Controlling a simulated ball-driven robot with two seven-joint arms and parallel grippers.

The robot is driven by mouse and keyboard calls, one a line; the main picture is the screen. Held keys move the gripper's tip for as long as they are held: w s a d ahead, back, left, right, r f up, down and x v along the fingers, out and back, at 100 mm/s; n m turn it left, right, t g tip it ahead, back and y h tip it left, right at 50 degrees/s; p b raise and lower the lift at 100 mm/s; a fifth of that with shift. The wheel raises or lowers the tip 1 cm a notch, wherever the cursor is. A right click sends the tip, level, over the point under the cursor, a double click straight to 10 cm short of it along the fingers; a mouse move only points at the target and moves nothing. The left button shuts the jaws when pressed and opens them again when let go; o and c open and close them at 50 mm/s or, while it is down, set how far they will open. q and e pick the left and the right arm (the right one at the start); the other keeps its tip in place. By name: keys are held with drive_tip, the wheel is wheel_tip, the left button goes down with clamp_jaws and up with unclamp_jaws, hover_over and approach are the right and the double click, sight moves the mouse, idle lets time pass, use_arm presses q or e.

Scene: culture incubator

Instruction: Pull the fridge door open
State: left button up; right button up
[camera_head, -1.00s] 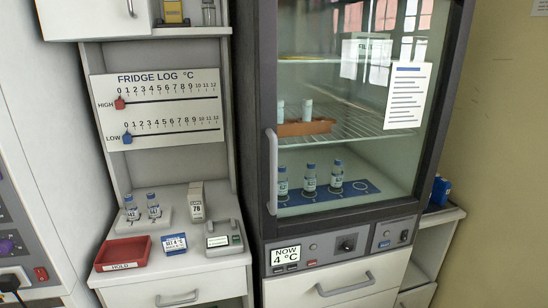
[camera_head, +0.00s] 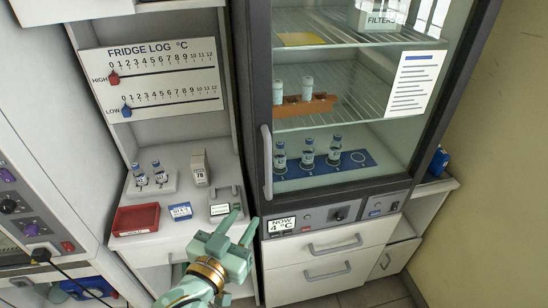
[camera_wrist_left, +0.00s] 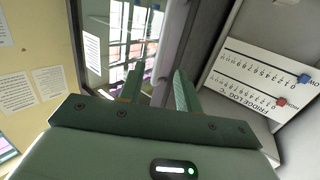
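The fridge door (camera_head: 395,160) is a dark-framed glass door, and it is shut. Its vertical grey handle (camera_head: 267,162) runs along the door's left edge. My left gripper (camera_head: 243,224) is below and a little left of the handle's lower end, apart from it. Its two fingers are spread with nothing between them. In the left wrist view the open fingers (camera_wrist_left: 158,88) point toward the glass and the dark door frame. My right gripper is not in view.
Left of the fridge is a white counter with a red tray (camera_head: 136,219), a blue-edged card (camera_head: 181,211) and a grey device (camera_head: 221,203). Drawers (camera_head: 331,245) are under the fridge. Vials (camera_head: 308,150) stand inside behind the glass.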

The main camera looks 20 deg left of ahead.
use_arm(q)
approach(267, 162)
drive_tip(key=shift+t, duration=0.4)
drive_tip(key=w, duration=0.7)
drive_tip(key=w+p, duration=0.1)
drive_tip(key=w, duration=0.3)
drive_tip(key=shift+d+f, duration=0.3)
drive_tip(key=shift+d, duration=0.05)
drive_tip(key=shift+s, duration=0.1)
drive_tip(key=shift+c, duration=0.3)
clamp_jaws()
